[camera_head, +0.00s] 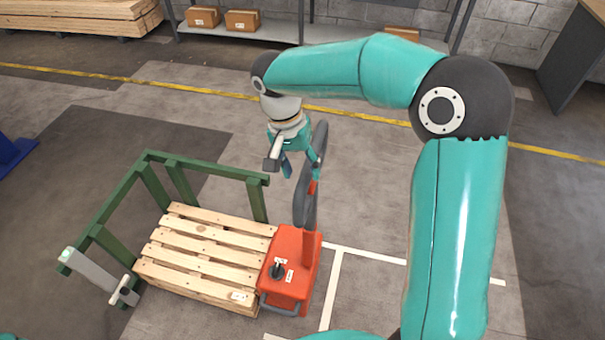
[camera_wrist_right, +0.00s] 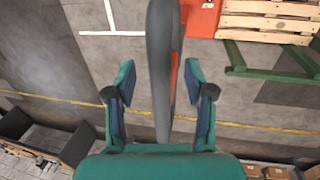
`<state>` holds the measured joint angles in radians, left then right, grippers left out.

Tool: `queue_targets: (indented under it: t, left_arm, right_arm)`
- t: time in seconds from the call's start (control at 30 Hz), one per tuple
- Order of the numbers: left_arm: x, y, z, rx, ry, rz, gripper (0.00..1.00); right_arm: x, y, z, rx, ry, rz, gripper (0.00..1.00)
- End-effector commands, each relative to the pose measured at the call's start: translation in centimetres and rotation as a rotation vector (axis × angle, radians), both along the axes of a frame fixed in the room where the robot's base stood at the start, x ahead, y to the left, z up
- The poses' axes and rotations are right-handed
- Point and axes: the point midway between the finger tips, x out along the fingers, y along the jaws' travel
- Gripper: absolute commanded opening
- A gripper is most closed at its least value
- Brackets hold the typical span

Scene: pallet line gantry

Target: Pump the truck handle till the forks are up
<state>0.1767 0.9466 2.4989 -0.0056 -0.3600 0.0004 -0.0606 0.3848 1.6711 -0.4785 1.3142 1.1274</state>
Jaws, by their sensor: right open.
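The orange-red pallet truck (camera_head: 285,295) stands at the right end of a wooden pallet (camera_head: 205,248). Its upright handle (camera_head: 304,203) has dark grey and red parts and rises from the truck body. My right gripper (camera_head: 303,170) is open at the upper part of the handle. In the right wrist view, the dark grey handle (camera_wrist_right: 163,60) runs between the two spread fingers of the gripper (camera_wrist_right: 160,88), with gaps visible on both sides. The forks are hidden by the pallet, so their height cannot be told. My left gripper is not in view.
A green frame (camera_head: 155,190) stands around the back and left of the pallet, with a grey bar (camera_head: 90,270) at its front left. A shelf (camera_head: 275,30) with cardboard boxes stands at the back. Floor right of the truck is clear, with white lines.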

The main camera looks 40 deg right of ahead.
Motion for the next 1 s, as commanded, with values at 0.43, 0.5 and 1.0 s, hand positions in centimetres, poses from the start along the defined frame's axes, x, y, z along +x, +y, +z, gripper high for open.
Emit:
queue_targets:
  t: [0.43,0.5,1.0]
  left_arm:
    - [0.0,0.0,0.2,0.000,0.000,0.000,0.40]
    - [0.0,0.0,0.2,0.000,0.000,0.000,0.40]
    - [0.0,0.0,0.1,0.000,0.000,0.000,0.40]
  right_arm:
    - [-0.3,-0.3,-2.5,-0.001,-0.001,0.000,0.54]
    - [-0.3,-0.3,-2.5,-0.001,-0.001,0.000,0.54]
    - [-0.4,-0.3,-2.5,0.001,-0.003,0.000,0.00]
